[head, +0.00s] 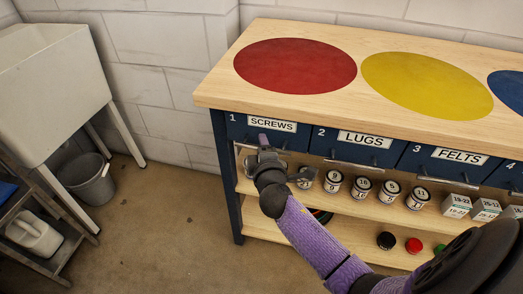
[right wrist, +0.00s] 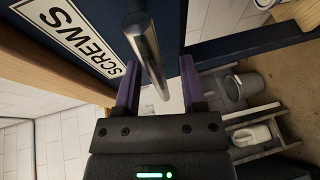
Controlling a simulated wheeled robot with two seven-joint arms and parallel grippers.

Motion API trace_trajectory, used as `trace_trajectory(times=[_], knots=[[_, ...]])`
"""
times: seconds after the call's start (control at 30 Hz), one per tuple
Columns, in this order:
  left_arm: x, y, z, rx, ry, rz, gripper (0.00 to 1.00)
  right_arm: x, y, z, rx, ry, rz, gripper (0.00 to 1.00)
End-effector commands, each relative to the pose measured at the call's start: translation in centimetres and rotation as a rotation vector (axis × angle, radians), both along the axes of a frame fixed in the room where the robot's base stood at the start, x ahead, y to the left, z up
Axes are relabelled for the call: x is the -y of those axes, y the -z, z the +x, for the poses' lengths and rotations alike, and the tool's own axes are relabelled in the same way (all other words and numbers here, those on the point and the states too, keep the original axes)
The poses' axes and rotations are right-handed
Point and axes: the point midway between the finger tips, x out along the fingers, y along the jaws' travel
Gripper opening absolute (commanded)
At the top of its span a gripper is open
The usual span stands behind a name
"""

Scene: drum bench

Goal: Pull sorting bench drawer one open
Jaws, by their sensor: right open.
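Drawer one (head: 240,120) of the sorting bench is blue, carries a "1" and a SCREWS label, and looks shut, level with its neighbours. Its label also shows in the right wrist view (right wrist: 72,36). My right gripper (head: 263,143) is at the drawer's front, just below the label, and hides part of the handle. In the right wrist view, its purple fingers (right wrist: 160,82) are open. The drawer's round metal handle (right wrist: 148,50) runs into the gap between them, apparently not gripped. My left gripper is not in view.
Drawers two (head: 352,150) and three (head: 445,165) are to the right, both shut. Cans (head: 333,181) stand on the shelf below. A grey bucket (head: 88,180) and a white sink (head: 50,90) are at the left. The floor (head: 170,225) before the bench's left end is clear.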

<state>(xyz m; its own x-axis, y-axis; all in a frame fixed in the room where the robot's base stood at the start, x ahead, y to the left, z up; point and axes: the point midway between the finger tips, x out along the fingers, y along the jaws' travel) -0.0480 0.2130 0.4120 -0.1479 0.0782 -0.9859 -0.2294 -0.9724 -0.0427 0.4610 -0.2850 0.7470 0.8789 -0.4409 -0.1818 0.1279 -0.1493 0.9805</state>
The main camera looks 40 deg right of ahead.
Motion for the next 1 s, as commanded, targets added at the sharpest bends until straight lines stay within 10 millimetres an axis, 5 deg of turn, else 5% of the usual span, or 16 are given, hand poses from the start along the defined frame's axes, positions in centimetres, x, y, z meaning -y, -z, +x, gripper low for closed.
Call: trace_trajectory(times=[0.17, 0.43, 1.0], knots=[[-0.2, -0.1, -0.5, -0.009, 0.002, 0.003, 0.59, 0.0, 0.0, 0.0, 0.000, 0.000, 0.000, 0.53], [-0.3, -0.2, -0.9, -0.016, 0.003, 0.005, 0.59, 0.0, 0.0, 0.0, -0.001, -0.001, 0.001, 0.00], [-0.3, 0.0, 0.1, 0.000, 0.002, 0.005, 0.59, -0.1, 0.1, 0.0, -0.002, -0.001, 0.001, 0.00]])
